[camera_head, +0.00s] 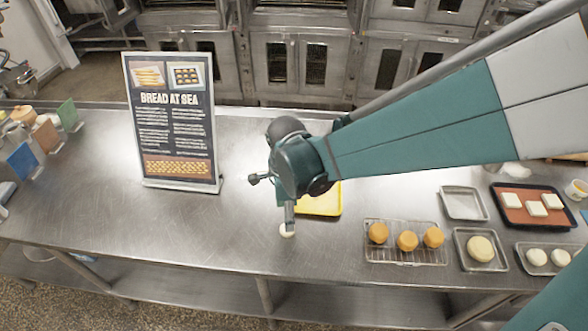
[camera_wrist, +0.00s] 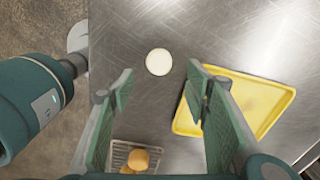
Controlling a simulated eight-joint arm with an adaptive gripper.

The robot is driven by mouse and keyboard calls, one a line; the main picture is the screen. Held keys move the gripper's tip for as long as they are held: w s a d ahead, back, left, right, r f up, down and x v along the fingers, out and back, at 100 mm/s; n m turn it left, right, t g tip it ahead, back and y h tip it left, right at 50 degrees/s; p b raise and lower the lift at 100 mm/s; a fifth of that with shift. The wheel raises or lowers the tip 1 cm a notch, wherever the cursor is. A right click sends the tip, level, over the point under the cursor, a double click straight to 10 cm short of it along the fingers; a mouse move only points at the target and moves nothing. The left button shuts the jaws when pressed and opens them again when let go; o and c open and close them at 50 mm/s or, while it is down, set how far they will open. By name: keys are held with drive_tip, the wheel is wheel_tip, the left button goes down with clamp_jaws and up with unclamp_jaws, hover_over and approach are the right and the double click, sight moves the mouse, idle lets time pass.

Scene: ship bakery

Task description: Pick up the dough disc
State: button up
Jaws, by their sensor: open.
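A small pale, round dough disc (camera_head: 287,231) lies on the bare steel counter, partly hidden by my gripper (camera_head: 289,214) in the head view. In the wrist view the whole disc (camera_wrist: 159,62) shows on the metal, just beyond and between the fingertips of my gripper (camera_wrist: 161,79). The fingers are spread apart with nothing between them. I cannot tell the exact height of the fingertips above the counter. A larger pale round piece (camera_head: 480,249) sits in a small tray at the right.
A yellow tray (camera_head: 322,205) lies close beside the gripper. A wire rack (camera_head: 404,257) holds orange-brown rolls. Right of it are an empty tray (camera_head: 463,204) and a dark tray (camera_head: 507,220) with white squares. A sign (camera_head: 172,120) stands left; the counter before it is clear.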

drive_tip(key=shift+f, duration=0.1)
drive_tip(key=shift+f, duration=1.2)
drive_tip(key=shift+f, duration=0.15)
drive_tip(key=shift+f, duration=2.45)
drive_tip(key=shift+c, duration=0.6)
drive_tip(key=c, duration=0.9)
